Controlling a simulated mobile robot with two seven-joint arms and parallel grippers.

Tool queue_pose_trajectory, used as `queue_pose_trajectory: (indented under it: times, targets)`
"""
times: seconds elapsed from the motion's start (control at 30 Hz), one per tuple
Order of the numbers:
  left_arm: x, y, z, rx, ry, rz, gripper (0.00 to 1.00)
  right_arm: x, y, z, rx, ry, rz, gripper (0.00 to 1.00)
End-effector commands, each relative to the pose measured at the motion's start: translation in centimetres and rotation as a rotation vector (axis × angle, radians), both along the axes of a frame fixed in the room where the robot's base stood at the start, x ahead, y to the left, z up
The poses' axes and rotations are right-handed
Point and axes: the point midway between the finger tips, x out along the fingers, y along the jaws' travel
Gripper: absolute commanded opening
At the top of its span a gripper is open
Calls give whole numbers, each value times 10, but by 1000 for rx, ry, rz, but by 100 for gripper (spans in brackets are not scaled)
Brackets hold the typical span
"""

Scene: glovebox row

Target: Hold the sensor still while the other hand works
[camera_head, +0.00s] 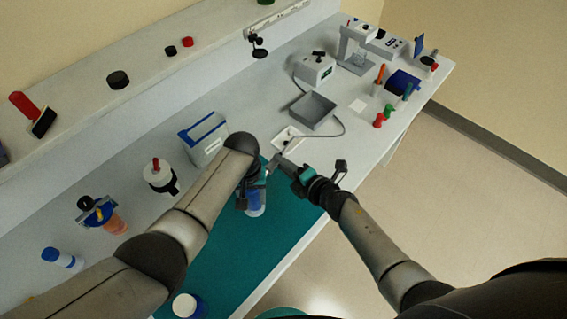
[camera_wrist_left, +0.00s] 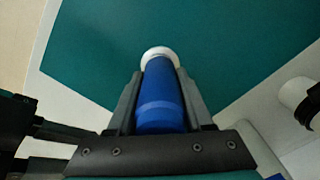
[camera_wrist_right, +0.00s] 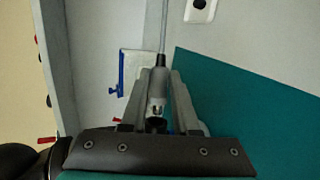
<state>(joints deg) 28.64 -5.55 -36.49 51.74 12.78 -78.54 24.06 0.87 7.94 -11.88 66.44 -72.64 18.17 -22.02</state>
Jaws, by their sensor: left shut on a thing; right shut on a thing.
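The blue sensor (camera_wrist_left: 160,95), a cylinder with a white end, sits between the fingers of my left gripper (camera_wrist_left: 160,78), which is shut on it. In the head view the sensor (camera_head: 255,203) is over the teal mat (camera_head: 225,240). My right gripper (camera_wrist_right: 160,82) is shut on a grey cable plug (camera_wrist_right: 158,90) with a bare metal tip. In the head view my right gripper (camera_head: 276,164) is just above and right of my left gripper (camera_head: 252,188), and the plug is apart from the sensor. Whether the sensor touches the mat is unclear.
The cable (camera_head: 333,118) runs from a white box (camera_head: 315,70) past a grey tray (camera_head: 312,110). A white plate with a dark hole (camera_head: 288,138) lies nearby. A blue-edged bin (camera_head: 205,142) and several containers stand left. The mat's right edge is near the bench edge.

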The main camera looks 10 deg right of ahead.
Motion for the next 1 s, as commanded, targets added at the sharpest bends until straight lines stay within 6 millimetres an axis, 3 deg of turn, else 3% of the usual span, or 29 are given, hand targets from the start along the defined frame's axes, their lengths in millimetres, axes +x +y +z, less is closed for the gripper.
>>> queue_pose_trajectory:
  times: [1.0]
  targets:
    - [-1, 0, -1, -1, 2, 0, 0, -5, 4, 0, 0, -1, 1, 0]
